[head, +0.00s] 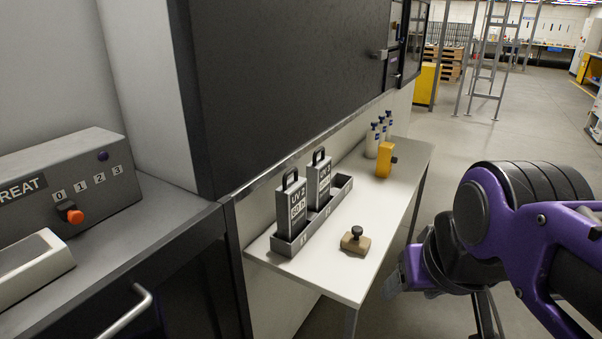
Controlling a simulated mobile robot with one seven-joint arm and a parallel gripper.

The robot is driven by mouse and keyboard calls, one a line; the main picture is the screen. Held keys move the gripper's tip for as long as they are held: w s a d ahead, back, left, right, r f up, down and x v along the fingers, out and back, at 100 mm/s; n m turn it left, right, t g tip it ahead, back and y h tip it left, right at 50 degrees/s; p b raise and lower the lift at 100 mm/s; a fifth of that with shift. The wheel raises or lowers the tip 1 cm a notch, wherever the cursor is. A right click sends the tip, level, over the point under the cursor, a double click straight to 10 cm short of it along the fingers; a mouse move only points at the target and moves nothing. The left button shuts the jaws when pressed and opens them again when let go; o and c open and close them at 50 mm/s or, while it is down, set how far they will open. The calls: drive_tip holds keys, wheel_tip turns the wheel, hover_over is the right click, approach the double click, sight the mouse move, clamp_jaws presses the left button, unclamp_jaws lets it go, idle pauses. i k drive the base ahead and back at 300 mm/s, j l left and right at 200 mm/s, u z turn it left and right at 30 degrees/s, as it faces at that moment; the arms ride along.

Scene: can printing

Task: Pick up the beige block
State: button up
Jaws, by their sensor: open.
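The beige block (355,243) sits on the white table near its front right edge. It is a low tan block with a black knob on top, and nothing is on or around it. My arm reaches in from the right, and my gripper (394,284) is at its left end, beside the table's right edge. The gripper is open, apart from the block and to its lower right in the picture. The fingertips are partly hidden by the arm's own links.
A grey tray (284,247) with two upright UV cartridges (297,211) stands left of the block. A yellow object (384,160) and several white bottles (371,145) stand farther back on the white table (335,276). A dark machine (285,80) rises along the left.

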sight(356, 238)
drive_tip(key=u, duration=1.8)
drive_tip(key=z, duration=1.8)
drive_tip(key=i+l+z, duration=0.2)
drive_tip(key=l, duration=0.15)
drive_tip(key=l+z, duration=0.25)
drive_tip(key=i+l+u, duration=0.1)
drive_tip(key=i+l, duration=0.15)
drive_tip(key=i+l+u, duration=0.1)
drive_tip(key=l, duration=0.4)
drive_tip(key=i, duration=0.2)
